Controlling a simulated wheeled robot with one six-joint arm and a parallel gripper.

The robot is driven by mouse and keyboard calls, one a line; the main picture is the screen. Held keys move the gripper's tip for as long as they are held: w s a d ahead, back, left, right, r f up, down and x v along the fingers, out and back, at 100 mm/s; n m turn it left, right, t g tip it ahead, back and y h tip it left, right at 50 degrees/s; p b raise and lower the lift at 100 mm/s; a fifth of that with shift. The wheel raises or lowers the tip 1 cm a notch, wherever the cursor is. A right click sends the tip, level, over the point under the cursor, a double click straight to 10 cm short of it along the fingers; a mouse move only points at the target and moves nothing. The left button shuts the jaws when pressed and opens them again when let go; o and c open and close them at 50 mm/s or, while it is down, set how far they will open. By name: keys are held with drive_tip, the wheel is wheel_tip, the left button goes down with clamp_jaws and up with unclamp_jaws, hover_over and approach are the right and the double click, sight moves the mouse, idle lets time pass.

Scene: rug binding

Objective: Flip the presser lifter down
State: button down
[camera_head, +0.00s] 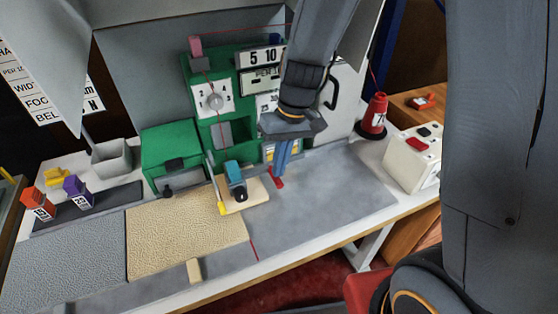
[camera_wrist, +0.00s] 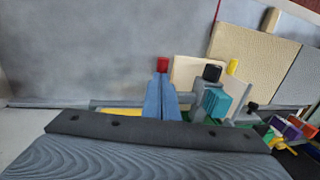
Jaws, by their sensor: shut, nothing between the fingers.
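A small red-ended piece (camera_head: 277,181), perhaps the presser lifter's tip, sits low at the right side of the green machine (camera_head: 205,85). It also shows in the wrist view (camera_wrist: 162,64), just past my fingertips. A grey lever with a yellow tip (camera_head: 221,208) slants down at the machine's front left; its yellow tip shows in the wrist view (camera_wrist: 233,67). I cannot tell for sure which is the lifter. My gripper (camera_head: 280,170) points down with its blue fingers shut and empty, close beside the red end. Whether they touch is unclear.
A teal block with a black knob (camera_head: 236,180) stands on a cream plate left of my fingers. A beige rug piece (camera_head: 185,240) lies on the table. A red cone (camera_head: 374,115) and a white switch box (camera_head: 415,158) stand right. The grey tabletop (camera_head: 330,195) is clear.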

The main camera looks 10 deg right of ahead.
wheel_tip(320, 180, up, 14)
drive_tip(key=d, duration=0.2)
drive_tip(key=shift+w+d+f+p, duration=0.2)
drive_tip(key=shift+w+p, duration=0.2)
drive_tip(key=shift+p, duration=0.05)
drive_tip(key=shift+d, duration=0.1)
